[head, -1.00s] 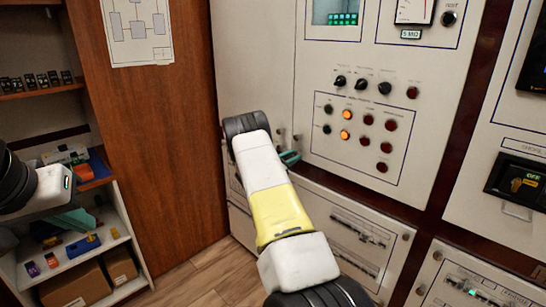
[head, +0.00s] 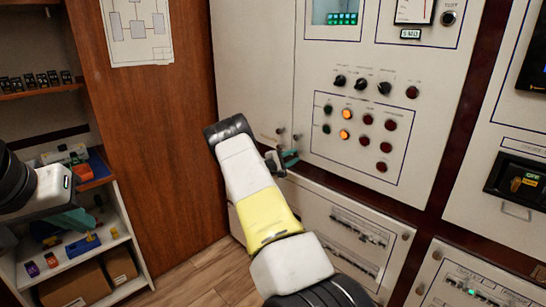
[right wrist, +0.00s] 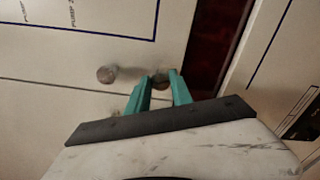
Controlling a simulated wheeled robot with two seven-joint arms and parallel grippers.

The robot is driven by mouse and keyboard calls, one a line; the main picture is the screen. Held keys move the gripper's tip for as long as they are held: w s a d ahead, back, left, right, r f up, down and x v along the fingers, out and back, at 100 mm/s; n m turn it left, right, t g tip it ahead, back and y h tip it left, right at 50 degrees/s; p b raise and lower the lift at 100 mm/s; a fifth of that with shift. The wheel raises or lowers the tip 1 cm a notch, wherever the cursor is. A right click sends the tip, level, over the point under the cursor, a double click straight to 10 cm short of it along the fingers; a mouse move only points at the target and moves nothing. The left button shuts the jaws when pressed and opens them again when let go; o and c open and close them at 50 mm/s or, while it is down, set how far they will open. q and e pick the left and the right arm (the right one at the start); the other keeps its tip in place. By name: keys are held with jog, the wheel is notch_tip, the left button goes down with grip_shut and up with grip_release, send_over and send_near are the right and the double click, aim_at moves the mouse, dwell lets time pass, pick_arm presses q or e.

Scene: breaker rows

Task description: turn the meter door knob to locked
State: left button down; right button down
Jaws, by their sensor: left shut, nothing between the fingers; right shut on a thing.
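My right gripper (head: 290,155) reaches the lower left of the white cabinet front. In the right wrist view its two teal fingers (right wrist: 161,92) are shut on a small round knob (right wrist: 164,78), whose edge shows between and beyond the tips. The fingers hide much of it, and I cannot read its setting or any label. A second, silver knob (right wrist: 106,74) stands free beside it. In the head view two small knobs (head: 281,130) (head: 297,137) show just above the gripper. My left gripper (head: 72,222) is shut and empty at the left, in front of the shelf.
The panel to the right carries dark rotary knobs (head: 362,84) and several lamps, two lit orange (head: 345,114). Below are drawer-like fronts with breaker rows (head: 355,232). A shelf (head: 70,262) with boxes and small parts stands left of the brown wooden panel (head: 160,150).

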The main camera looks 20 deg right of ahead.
jog(key=shift+m, duration=2.1)
jog(key=c, duration=1.1)
grip_release()
jog(key=shift+f, duration=0.1)
jog(key=shift+c, duration=0.2)
jog(key=v, duration=0.7)
jog(key=shift+s+a, duration=0.2)
jog(key=shift+a, duration=0.15)
